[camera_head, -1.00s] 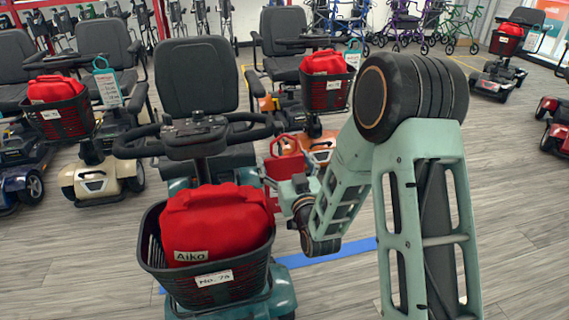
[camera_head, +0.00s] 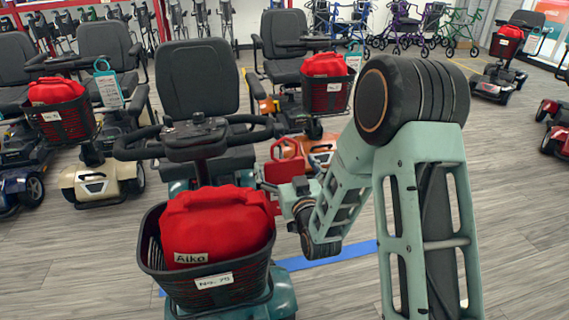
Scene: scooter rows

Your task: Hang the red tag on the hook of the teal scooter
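The red tag (camera_head: 284,172), with a loop at its top, is upright just right of the teal scooter's seat and handlebar. My gripper (camera_head: 295,192) is at the tag's lower right and appears shut on it; its fingertips are small and partly hidden. The teal scooter (camera_head: 283,297) stands in front, with a black handlebar (camera_head: 198,135) and a front basket (camera_head: 158,262). I cannot make out its hook. The tag looks close to the right handle end, but I cannot tell whether they touch.
The basket holds a red bag (camera_head: 215,222) labelled Aiko. A cream scooter (camera_head: 98,184) at left and an orange scooter (camera_head: 322,146) behind each carry a teal tag. Blue tape (camera_head: 335,255) marks the floor. Open floor lies to the right beyond my arm.

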